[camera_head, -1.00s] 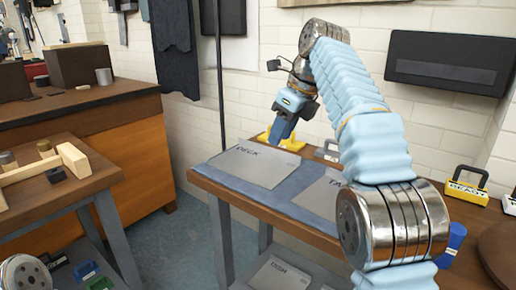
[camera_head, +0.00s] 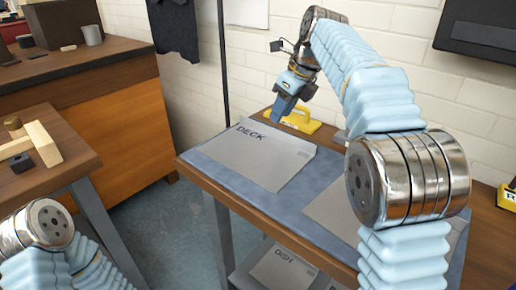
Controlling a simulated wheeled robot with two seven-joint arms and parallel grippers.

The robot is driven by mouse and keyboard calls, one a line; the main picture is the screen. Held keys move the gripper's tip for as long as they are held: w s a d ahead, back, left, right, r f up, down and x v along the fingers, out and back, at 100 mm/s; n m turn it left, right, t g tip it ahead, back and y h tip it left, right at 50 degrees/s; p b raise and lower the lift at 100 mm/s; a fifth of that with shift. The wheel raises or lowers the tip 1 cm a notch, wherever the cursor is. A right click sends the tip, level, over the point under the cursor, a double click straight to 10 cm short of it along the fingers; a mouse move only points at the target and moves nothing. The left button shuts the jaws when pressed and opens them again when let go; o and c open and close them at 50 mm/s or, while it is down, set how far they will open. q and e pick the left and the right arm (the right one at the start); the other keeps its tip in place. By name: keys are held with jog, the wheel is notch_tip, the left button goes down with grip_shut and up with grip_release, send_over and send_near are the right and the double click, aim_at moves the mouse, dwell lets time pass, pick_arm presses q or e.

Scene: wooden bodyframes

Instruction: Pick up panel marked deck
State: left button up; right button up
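The panel marked DECK (camera_head: 262,158) is a flat grey sheet lying on a blue mat (camera_head: 205,163) on the wooden table. My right gripper (camera_head: 279,114) points down just beyond the panel's far edge, apart from it or close above it; I cannot tell which. Its fingers show from the side as a blue-grey shape, so their opening does not show. My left arm (camera_head: 50,235) shows only as links at the lower left; its gripper is out of view.
A second grey panel (camera_head: 332,207) lies to the right, partly behind my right arm. A panel marked DISH (camera_head: 283,270) is on the lower shelf. A yellow handled object (camera_head: 302,122) stands behind the deck panel. A wooden bench (camera_head: 90,85) is at left.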

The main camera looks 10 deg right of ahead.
aim_at(255, 148)
jog(key=x, duration=0.5)
jog(key=shift+s+d+f, duration=0.1)
jog(key=shift+d+f, duration=0.05)
jog(key=shift+f, duration=0.4)
grip_shut()
